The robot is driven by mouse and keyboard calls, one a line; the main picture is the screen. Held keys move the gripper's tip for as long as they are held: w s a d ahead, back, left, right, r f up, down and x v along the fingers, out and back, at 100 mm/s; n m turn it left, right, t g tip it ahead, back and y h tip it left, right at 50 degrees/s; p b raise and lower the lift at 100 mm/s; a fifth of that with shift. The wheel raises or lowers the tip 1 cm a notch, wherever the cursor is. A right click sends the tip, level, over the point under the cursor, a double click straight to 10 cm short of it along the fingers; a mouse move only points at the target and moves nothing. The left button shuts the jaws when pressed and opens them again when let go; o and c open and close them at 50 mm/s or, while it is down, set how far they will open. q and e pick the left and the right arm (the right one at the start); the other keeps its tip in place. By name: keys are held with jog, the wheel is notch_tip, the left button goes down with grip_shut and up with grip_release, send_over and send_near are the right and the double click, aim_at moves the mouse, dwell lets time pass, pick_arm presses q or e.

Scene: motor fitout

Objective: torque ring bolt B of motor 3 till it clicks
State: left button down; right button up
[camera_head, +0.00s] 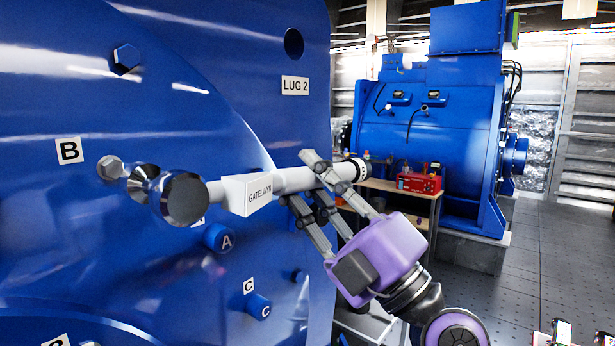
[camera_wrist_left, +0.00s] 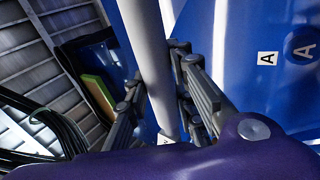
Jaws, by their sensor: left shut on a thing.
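My left gripper (camera_head: 308,180), purple with grey fingers, is shut on the pale handle of the torque wrench (camera_head: 224,194), marked GATELWYN. The wrench lies nearly level across the blue motor face (camera_head: 60,240). Its shiny round head is at the left end, and a chrome socket points from it to the ring bolt B position beside the B label (camera_head: 69,150). In the left wrist view the pale handle (camera_wrist_left: 147,45) runs between the fingers. My right gripper is not in view.
Below the wrench, blue bolts A (camera_head: 217,237) and C (camera_head: 258,306) stick out of the motor face. A LUG 2 label (camera_head: 295,85) is above. Another blue motor (camera_head: 430,130) stands behind a workbench with a red box (camera_head: 419,183). Open floor lies to the right.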

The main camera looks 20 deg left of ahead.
pick_arm(q)
jog(key=w+a+p, duration=0.2)
jog(key=w+a, duration=0.1)
jog(key=a, duration=0.4)
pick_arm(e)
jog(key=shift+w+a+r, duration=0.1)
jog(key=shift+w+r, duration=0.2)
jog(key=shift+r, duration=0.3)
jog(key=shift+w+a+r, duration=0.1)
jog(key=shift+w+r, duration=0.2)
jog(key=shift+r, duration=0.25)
pick_arm(q)
jog(key=shift+r, duration=0.1)
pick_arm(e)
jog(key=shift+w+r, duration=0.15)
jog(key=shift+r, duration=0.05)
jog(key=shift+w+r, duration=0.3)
pick_arm(q)
jog(key=shift+p, duration=0.8)
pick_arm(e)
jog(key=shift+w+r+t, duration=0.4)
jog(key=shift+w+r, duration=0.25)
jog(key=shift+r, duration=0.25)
